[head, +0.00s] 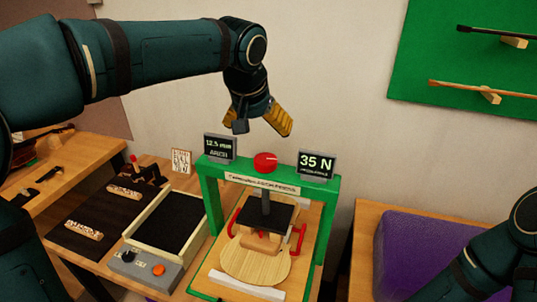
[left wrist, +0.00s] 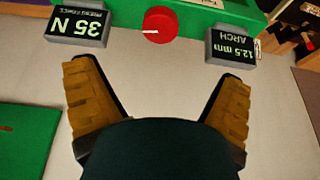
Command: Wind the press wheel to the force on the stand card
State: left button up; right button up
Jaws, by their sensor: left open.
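The red press wheel (head: 265,163) sits on top of the green press frame (head: 213,205). In the left wrist view the wheel (left wrist: 160,23) shows a pale pointer mark. My left gripper (head: 264,126) is open and empty above the wheel, not touching it. In the left wrist view its yellow fingers (left wrist: 158,72) are spread wide, with the wheel beyond them. The force display (head: 317,165) reads 35 N. The arch display (head: 220,148) reads 12.5 mm. A small upright card (head: 181,162) stands behind left; its writing is too small to read. My right gripper is out of view.
A violin-shaped wooden plate (head: 248,263) lies under the press's dark pad. A black-topped tray (head: 170,222) and a grey control box (head: 145,270) with an orange knob stand left. A purple padded surface (head: 405,235) lies right. A green board (head: 460,75) hangs on the wall.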

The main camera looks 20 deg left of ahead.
aim_at(265, 159)
pick_arm(q)
jog(key=b+x, duration=0.1)
jog(key=x, duration=1.2)
jog(key=shift+f+b, duration=0.1)
jog(key=shift+b, duration=0.2)
jog(key=c, duration=1.2)
